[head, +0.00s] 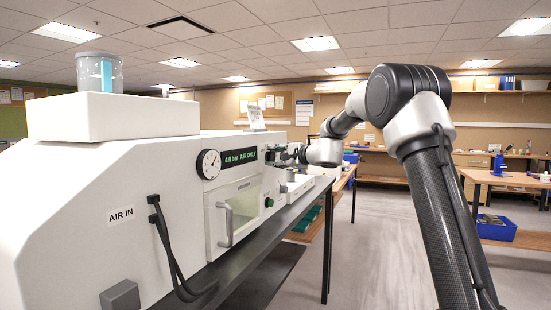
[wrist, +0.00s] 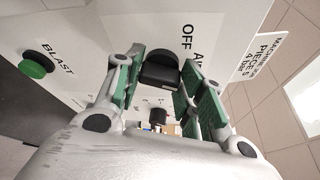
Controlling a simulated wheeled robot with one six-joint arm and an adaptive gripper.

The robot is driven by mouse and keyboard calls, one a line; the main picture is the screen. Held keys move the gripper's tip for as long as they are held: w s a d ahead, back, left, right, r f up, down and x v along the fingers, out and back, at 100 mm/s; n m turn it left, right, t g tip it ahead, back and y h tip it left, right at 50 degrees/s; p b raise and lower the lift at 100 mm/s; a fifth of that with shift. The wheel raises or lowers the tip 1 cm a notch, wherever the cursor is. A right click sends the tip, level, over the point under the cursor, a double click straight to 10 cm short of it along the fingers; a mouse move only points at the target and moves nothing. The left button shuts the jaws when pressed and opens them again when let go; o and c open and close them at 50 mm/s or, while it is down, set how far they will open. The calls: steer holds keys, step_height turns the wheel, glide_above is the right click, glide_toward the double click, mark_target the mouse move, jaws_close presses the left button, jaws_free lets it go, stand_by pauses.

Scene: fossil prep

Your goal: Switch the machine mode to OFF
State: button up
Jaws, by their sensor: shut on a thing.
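The white machine (head: 120,190) fills the left of the head view. Its display (head: 239,157) reads "4.0 bar AIR ONLY". In the wrist view, a black mode knob (wrist: 159,72) sits on the white panel between the green pads of my gripper (wrist: 161,78), which is shut on it. The label OFF (wrist: 187,42) is printed beside the knob, with a partly hidden label starting "A" next to it. In the head view my gripper (head: 291,154) is small at the machine's front, and the knob is hidden there.
A green BLAST button (wrist: 34,69) is left of my gripper in the wrist view. Another black knob (wrist: 157,116) shows below. The head view shows a gauge (head: 208,164), a door handle (head: 224,225) and hanging black cables (head: 168,245). Open floor lies right of the bench.

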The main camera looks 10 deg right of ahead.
steer(key=n, duration=0.2)
steer(key=n+t, duration=0.1)
steer(key=n, duration=0.1)
steer(key=n+t+y, duration=0.1)
steer(key=n, duration=0.1)
steer(key=shift+f+n, duration=0.3)
steer(key=shift+n, duration=0.1)
steer(key=n+y, duration=0.1)
steer(key=n, duration=0.2)
steer(key=n+y, duration=0.2)
steer(key=n, duration=0.2)
steer(key=shift+f+n+t, duration=0.15)
steer(key=shift+n+t, duration=0.15)
steer(key=o, duration=1)
steer(key=shift+d, duration=0.1)
steer(key=v, duration=1.2)
steer(key=shift+w+f, duration=0.15)
